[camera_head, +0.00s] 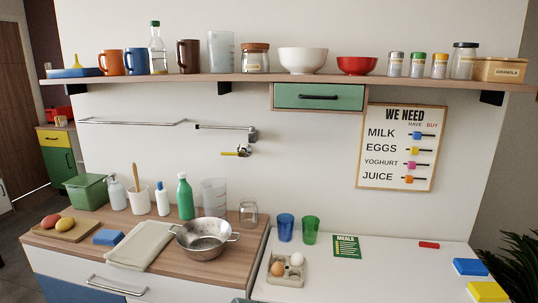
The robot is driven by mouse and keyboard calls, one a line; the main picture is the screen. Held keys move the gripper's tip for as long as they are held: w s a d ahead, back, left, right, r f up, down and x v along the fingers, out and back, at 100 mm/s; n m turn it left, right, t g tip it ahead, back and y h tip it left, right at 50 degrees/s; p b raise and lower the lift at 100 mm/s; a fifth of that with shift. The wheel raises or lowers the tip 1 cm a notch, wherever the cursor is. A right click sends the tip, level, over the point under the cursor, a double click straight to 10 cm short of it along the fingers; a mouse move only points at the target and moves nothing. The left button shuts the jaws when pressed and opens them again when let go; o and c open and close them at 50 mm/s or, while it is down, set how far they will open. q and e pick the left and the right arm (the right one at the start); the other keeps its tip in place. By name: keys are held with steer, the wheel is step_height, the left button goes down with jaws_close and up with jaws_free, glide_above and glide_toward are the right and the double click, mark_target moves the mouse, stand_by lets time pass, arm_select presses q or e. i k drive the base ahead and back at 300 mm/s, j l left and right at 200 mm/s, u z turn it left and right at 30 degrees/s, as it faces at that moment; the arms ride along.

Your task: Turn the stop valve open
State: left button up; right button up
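The stop valve (243,151) is small and brass-coloured, fixed to the white wall below the shelf. Its yellow lever (229,153) points left, lying roughly level. It is small in the view, so fine detail is hard to tell. Neither of my grippers is in view, and nothing touches the valve.
A metal wall arm (222,127) is just above the valve. Below stand a green bottle (185,197), a clear jug (214,191) and a steel colander (204,238) on the wooden counter. A shelf (260,77) with a green drawer (319,97) runs above.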

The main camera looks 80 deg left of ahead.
mark_target(240, 154)
steer(key=j+u, duration=0.1)
steer(key=u, duration=2.9)
